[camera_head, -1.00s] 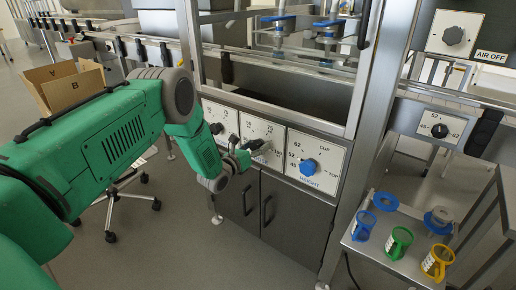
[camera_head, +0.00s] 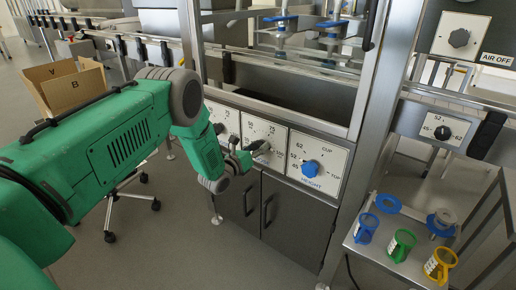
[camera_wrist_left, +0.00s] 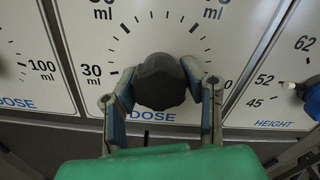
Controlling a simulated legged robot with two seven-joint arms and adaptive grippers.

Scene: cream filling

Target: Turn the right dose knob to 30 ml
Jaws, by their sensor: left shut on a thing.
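The right dose knob (camera_wrist_left: 160,82) is a dark, lobed knob on a white dial panel (camera_wrist_left: 140,22) with black ticks, a 30 ml mark at left and a blue DOSE label. My left gripper (camera_wrist_left: 165,88) has one finger on each side of the knob and is shut on it. The knob's pointer cannot be made out; a short dark mark shows just below it. In the head view the left gripper (camera_head: 246,158) reaches this middle panel (camera_head: 262,127) and partly covers the knob. My right gripper is not in view.
Another DOSE panel (camera_wrist_left: 32,60) lies to the left. The HEIGHT panel with its blue knob (camera_head: 310,168) lies close on the right. Dark cabinet doors (camera_head: 280,215) are below. A steel shelf at right holds blue (camera_head: 366,228), green (camera_head: 402,245) and yellow (camera_head: 440,264) holders.

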